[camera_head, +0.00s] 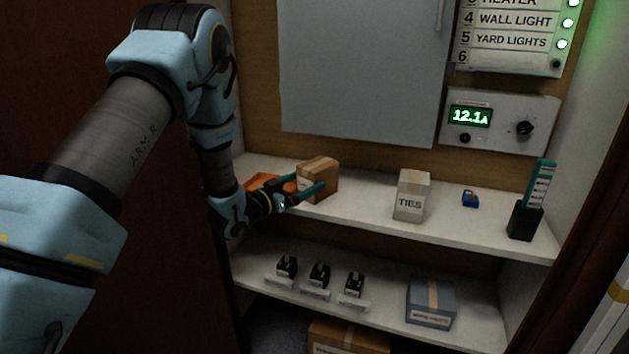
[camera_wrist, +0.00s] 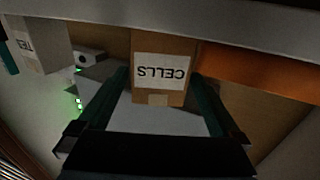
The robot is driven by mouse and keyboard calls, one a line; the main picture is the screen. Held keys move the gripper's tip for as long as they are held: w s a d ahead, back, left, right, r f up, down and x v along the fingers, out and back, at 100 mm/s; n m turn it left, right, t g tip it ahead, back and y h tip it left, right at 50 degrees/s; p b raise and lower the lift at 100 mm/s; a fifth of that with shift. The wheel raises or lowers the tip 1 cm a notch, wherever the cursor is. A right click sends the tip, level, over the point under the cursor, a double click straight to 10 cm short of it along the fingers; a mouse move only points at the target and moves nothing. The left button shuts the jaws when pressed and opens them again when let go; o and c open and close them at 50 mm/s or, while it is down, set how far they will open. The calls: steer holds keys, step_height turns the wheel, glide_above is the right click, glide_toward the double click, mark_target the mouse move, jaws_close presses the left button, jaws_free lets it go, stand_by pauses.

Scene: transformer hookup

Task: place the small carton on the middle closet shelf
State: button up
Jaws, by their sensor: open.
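A small brown carton (camera_head: 318,177) with a tape strip stands on the upper visible shelf (camera_head: 375,222), towards its left. In the wrist view the carton (camera_wrist: 160,45) shows a white label reading CELLS, upside down. My gripper (camera_head: 308,184) reaches in from the left with its teal fingers on either side of the carton. In the wrist view the open fingers (camera_wrist: 161,80) flank the carton; whether they touch it I cannot tell. A lower shelf (camera_head: 385,315) runs beneath. I cannot tell which shelf counts as the middle one.
An orange tray (camera_head: 262,181) lies beside the carton, close to my gripper. A TIES carton (camera_head: 411,196), a blue padlock-like item (camera_head: 470,199) and a black holder (camera_head: 524,221) stand further right. Below are several small black devices (camera_head: 319,275) and a blue-grey box (camera_head: 431,302).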

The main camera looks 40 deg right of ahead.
steer(key=s+a+b, duration=0.1)
steer(key=a, duration=0.5)
steer(key=shift+a, duration=0.3)
steer(key=shift+s, duration=0.2)
